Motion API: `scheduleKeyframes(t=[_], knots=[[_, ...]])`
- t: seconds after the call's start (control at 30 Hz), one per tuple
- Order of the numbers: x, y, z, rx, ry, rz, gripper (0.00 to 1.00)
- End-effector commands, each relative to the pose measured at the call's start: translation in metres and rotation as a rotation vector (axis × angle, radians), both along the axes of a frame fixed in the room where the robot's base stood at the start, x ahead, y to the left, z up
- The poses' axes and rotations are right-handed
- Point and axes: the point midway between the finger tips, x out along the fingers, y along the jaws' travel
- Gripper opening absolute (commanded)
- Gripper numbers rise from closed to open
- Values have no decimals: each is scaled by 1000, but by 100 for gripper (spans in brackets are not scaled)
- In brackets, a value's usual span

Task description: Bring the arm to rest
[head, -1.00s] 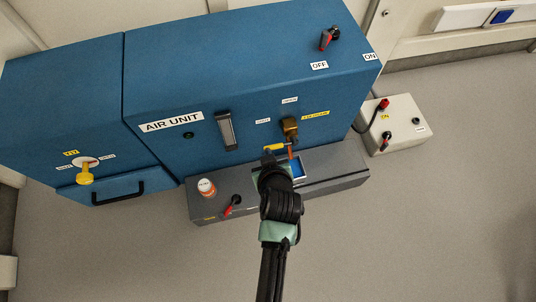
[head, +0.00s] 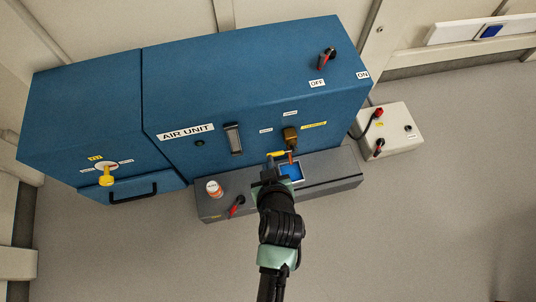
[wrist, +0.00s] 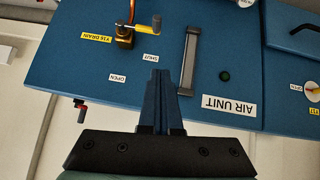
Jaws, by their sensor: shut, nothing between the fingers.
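My gripper (wrist: 160,95) is shut and empty in the wrist view, its dark fingers together in front of the blue air unit's face. In the head view my gripper (head: 270,172) is above the dark grey ledge, close to the unit's front. The blue air unit (head: 240,85) carries a brass drain valve with a yellow handle (head: 278,153); this valve also shows in the wrist view (wrist: 140,28). The fingertips appear apart from the valve, with a gap beside it in the wrist view.
A grey ledge (head: 335,178) below the unit holds an orange-and-white container (head: 214,189), a red-handled lever (head: 237,206) and a blue-lined tray (head: 297,173). A pale box (head: 395,130) with red and black fittings stands at right. The floor in front is clear.

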Motion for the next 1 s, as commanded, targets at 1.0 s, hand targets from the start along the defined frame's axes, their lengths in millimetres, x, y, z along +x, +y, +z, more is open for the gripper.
scheduleKeyframes(t=[1.0], knots=[[105,-23,260,22,-543,-104,0]])
